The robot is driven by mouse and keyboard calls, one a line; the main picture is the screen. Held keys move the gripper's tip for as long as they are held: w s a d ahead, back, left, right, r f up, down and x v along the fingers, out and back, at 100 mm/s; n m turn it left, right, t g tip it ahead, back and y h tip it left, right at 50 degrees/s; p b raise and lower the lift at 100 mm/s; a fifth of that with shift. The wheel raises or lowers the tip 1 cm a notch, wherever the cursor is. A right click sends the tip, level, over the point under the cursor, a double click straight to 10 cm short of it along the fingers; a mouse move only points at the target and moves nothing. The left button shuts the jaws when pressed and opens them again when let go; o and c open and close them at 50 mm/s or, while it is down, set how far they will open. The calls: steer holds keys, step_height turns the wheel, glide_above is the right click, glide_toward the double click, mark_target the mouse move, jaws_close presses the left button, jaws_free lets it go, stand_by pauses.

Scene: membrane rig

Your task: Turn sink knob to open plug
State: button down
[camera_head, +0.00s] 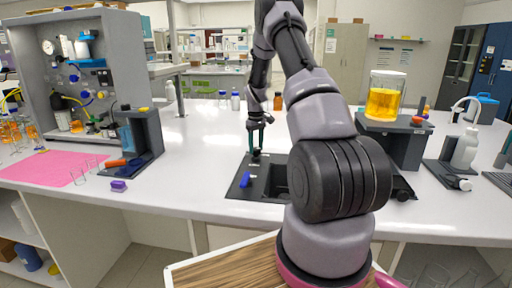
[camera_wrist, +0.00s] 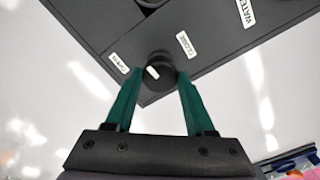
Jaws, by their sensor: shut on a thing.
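The dark sink panel (camera_head: 262,188) is set in the white bench, with part of its basin hidden behind my arm. My gripper (camera_head: 257,150) reaches straight down to the panel's far left corner. In the wrist view, the black round sink knob (camera_wrist: 160,68) stands near a panel corner with a small white mark on it. My gripper (camera_wrist: 158,76) has its green fingers on both sides of the knob and is shut on it. One label that seems to read OPEN (camera_wrist: 117,62) and one CLOSE (camera_wrist: 186,45) sit on the panel (camera_wrist: 95,20) beside the knob.
A stand with a beaker of orange liquid (camera_head: 384,103) is right of my arm. A grey rig (camera_head: 97,60), pink mat (camera_head: 55,167) and purple block (camera_head: 119,186) are left.

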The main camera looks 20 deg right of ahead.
mark_target(256, 148)
steer(key=n, duration=0.3)
steer(key=shift+n, duration=2.3)
steer(key=shift+c, duration=1.3)
jaws_free()
step_height(256, 148, up, 11)
steer(key=shift+f, duration=0.15)
